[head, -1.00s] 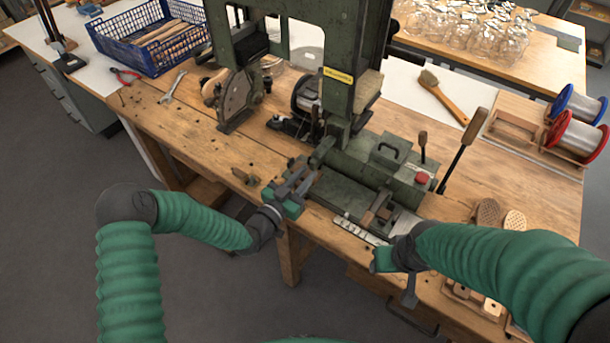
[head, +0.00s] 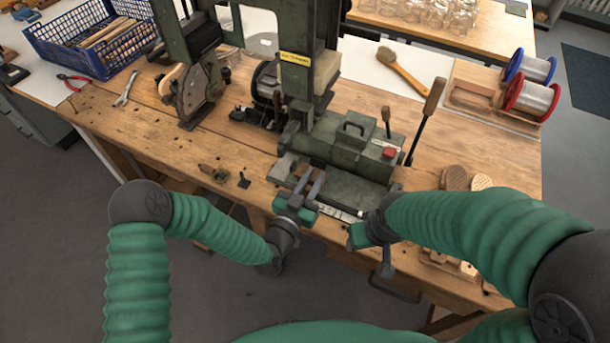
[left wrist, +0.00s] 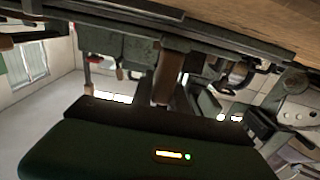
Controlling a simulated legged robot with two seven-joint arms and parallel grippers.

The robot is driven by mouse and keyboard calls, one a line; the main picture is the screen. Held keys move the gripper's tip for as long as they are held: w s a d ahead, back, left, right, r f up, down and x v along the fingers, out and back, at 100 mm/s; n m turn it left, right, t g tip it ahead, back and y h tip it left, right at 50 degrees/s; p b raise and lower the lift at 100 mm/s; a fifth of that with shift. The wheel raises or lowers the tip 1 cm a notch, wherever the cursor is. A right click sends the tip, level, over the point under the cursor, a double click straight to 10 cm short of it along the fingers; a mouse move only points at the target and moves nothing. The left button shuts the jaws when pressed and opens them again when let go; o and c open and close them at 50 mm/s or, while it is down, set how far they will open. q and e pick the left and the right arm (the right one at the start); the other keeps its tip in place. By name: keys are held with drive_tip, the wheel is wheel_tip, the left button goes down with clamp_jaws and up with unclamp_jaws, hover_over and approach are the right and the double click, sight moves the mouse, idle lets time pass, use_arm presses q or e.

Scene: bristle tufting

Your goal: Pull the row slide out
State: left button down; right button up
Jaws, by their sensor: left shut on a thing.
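The green tufting machine (head: 345,160) stands on the wooden bench. A pale marked strip, which looks like the row slide (head: 342,214), shows along its front edge between my two grippers. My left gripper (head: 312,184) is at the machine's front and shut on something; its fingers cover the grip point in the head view. In the left wrist view a brown handle-like piece (left wrist: 168,75) stands at the gripper, probably the thing held. My right gripper (head: 358,237) is at the bench's front edge, right of the strip; its fingers are not clear.
A lever with a wooden handle (head: 433,98) rises at the machine's right. Two wire spools (head: 530,98) and a brush (head: 400,70) lie beyond. A blue crate (head: 95,40) stands at the back left.

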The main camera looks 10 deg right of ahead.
use_arm(q)
drive_tip(key=shift+s+d, duration=0.1)
drive_tip(key=c, duration=1.7)
unclamp_jaws()
drive_tip(key=o, duration=0.4)
drive_tip(key=shift+d, duration=0.2)
drive_tip(key=shift+s+a, duration=0.2)
drive_tip(key=shift+a, duration=0.05)
drive_tip(key=v, duration=1.6)
drive_tip(key=shift+s, duration=0.2)
drive_tip(key=shift+w, duration=0.1)
